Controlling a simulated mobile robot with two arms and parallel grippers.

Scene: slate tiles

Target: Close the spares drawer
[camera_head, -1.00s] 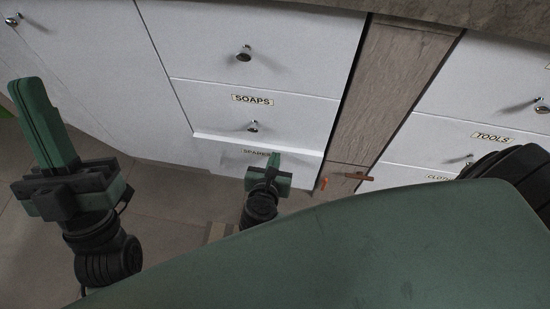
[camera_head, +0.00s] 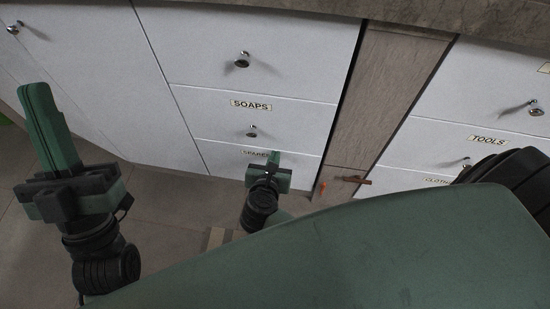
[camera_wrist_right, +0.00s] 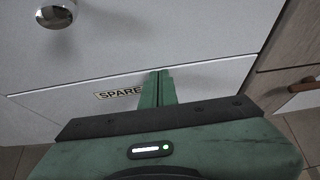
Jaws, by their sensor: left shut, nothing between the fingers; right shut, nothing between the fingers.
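The spares drawer (camera_head: 222,161) is the lowest white drawer under the soaps drawer (camera_head: 200,106) in the head view. Its front now looks level with the fronts around it, with only a thin seam along its top. In the right wrist view the spares drawer (camera_wrist_right: 215,84) shows the same thin seam and a partly covered label. My right gripper (camera_head: 274,156) is shut and empty, its fingertips against or very near the drawer front beside the label. It also shows in the right wrist view (camera_wrist_right: 157,76). My left gripper (camera_head: 36,90) is shut and empty, raised at the left, away from the drawer.
A wooden panel (camera_head: 375,100) with an orange-brown handle (camera_head: 350,180) stands right of the drawers. The tools drawer (camera_head: 440,135) is farther right. A round knob (camera_wrist_right: 56,13) sits above the spares label. Tiled floor (camera_head: 165,215) is open at the lower left.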

